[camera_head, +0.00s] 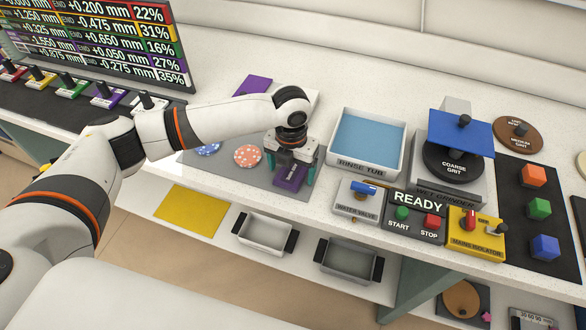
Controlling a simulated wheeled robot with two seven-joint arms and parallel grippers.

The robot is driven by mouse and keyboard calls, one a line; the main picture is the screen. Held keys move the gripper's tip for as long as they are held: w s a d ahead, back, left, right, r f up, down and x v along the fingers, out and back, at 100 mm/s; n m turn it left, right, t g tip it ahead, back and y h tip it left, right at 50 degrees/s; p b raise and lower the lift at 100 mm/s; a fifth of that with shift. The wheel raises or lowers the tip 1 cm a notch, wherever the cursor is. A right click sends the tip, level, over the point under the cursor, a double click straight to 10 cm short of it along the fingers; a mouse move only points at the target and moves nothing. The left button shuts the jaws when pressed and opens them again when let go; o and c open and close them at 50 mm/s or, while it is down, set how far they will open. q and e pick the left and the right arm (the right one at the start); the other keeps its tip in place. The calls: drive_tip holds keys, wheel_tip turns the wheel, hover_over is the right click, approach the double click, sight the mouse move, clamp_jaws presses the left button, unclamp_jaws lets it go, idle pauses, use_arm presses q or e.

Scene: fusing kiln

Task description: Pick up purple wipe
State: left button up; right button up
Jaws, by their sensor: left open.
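A small dark purple piece with pale lettering, seemingly the purple wipe (289,179), lies on the grey mat (222,176). My left gripper (290,170) points down over it, with its teal-tipped fingers apart, one on each side of the piece. The gripper body hides its back part. I cannot tell whether the fingers touch it. Another flat purple piece (254,84) lies farther back on the counter, behind my left forearm. My right gripper is not in view.
Patterned discs, one blue (208,149) and one orange (247,155), lie left of the gripper. The rinse tub (367,173) stands close on its right, then the wet grinder (452,180). The water valve (356,201) and START/STOP panel (415,226) line the front edge.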

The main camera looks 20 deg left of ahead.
sight(292, 172)
use_arm(q)
drive_tip(key=c, duration=1.1)
drive_tip(key=shift+o, duration=0.2)
drive_tip(key=shift+r, duration=0.1)
wheel_tip(292, 172, up, 10)
drive_tip(key=b, duration=0.1)
